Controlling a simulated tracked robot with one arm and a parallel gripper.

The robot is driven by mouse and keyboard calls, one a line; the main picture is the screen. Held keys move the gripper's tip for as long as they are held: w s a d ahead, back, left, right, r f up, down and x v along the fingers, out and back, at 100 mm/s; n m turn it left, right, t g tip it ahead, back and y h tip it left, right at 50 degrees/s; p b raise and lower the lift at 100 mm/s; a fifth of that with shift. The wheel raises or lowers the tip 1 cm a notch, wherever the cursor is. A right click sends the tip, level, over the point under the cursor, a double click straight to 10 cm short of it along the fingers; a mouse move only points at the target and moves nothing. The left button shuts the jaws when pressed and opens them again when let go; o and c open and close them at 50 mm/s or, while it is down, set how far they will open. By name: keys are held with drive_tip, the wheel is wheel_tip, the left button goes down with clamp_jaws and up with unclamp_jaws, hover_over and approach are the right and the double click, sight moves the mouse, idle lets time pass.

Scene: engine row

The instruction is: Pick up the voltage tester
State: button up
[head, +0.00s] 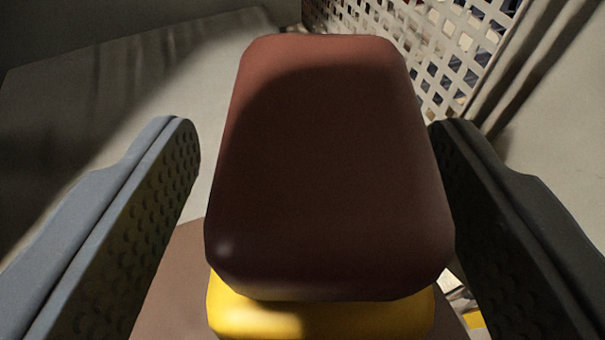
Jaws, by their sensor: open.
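A rounded block with a dark red upper part and a yellow lower part, which I take to be the voltage tester (325,180), fills the middle of the head view. My gripper (315,135) is open, with one grey dimpled finger on each side of the block. A gap shows between the left finger and the block. The right finger's edge comes close to the block in the picture, and I cannot tell whether they touch. The block hides most of what lies behind and below it.
A brown surface (175,275) shows below the block. A white perforated panel (440,45) stands behind at the upper right, beside a pale wall (560,130). A grey surface (110,90) lies at the upper left, partly in shadow. Small white and yellow items (470,318) show at the lower right.

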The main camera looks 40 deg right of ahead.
drive_tip(key=shift+x, duration=1)
drive_tip(key=shift+s, duration=0.1)
drive_tip(key=c, duration=1.3)
drive_tip(key=shift+r, duration=0.1)
